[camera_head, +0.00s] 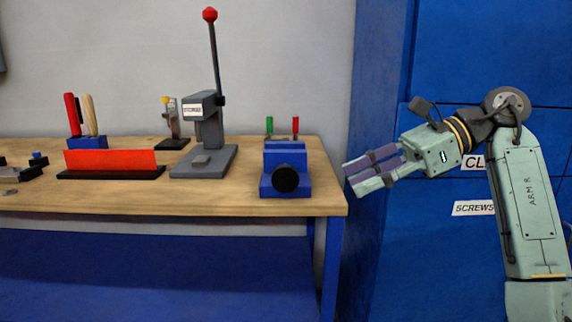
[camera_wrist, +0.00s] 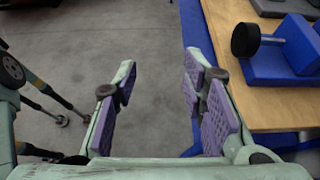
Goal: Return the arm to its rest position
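My gripper (camera_head: 362,174) is at the end of my pale green arm, just off the right end of the workbench in the head view. Its fingers have purple pads and point left toward the bench. In the wrist view my gripper (camera_wrist: 158,95) has its two fingers spread wide apart, with only grey floor showing between them. It is open and holds nothing. The arm rises at the right of the head view and bends at a high elbow, with the forearm reaching left and down.
Blue cabinets (camera_head: 465,70) stand behind my arm. The bench edge and vise (camera_wrist: 290,50) are right of the fingers in the wrist view.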

